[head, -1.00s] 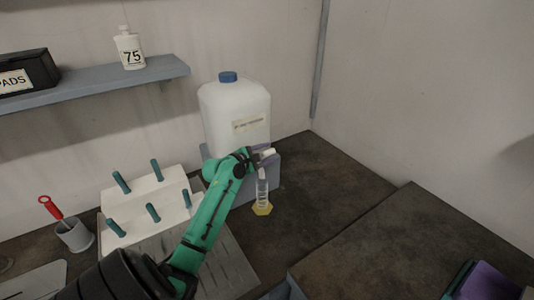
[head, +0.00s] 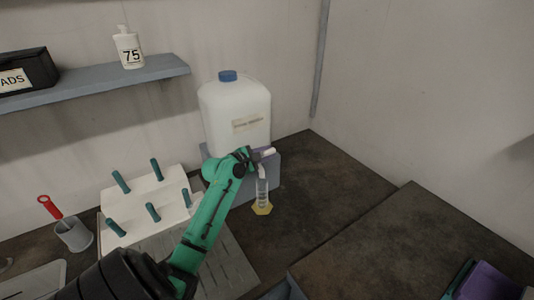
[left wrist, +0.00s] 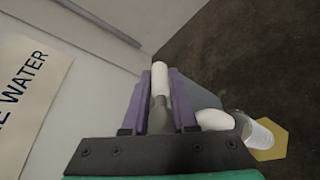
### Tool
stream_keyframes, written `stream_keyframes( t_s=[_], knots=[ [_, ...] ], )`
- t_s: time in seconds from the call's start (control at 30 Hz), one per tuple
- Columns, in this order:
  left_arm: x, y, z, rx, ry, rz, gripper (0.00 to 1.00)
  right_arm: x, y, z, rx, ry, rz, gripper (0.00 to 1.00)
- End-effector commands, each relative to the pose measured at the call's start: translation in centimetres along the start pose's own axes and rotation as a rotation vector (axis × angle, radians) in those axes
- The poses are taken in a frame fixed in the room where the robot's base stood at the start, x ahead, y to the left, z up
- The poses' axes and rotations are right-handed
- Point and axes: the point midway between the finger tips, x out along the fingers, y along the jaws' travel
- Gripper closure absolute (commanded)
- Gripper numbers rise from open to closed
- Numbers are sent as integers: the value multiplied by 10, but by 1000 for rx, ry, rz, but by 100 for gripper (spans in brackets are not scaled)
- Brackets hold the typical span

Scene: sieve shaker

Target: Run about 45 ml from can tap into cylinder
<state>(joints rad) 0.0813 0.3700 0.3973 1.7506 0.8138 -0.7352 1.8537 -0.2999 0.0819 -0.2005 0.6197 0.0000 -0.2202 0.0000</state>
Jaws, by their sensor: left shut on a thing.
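The white water can (head: 235,108) with a blue cap stands on a grey block (head: 268,178) at the back. My left gripper (head: 262,153) is at the can's lower right front, shut on the tap handle (left wrist: 161,78), a white bar between the purple fingers (left wrist: 160,95) in the left wrist view. The white spout (left wrist: 212,120) shows beside the fingers. The clear cylinder (head: 262,192) stands upright on its yellow base (head: 262,208) just below the spout. The liquid level in it is too small to read.
A white rack (head: 150,205) with teal pegs and a grey cup (head: 74,234) holding a red-handled tool stand to the left. A shelf (head: 100,86) holds a bottle (head: 129,48) and a black box (head: 27,72).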

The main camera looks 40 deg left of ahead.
Motion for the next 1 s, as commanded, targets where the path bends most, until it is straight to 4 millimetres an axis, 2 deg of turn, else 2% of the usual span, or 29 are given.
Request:
stream_keyframes(
  t_s=[0.67, 1.0],
  knots=[
    [0, 0, 0, 1, 0, -2, 100, 0, 0, 0, 1, 0, 0, 50],
    [-2, -8, 0, 55, -133, -132, 100, 21, -2, 2, 2, 0, -2, 50]
  ],
)
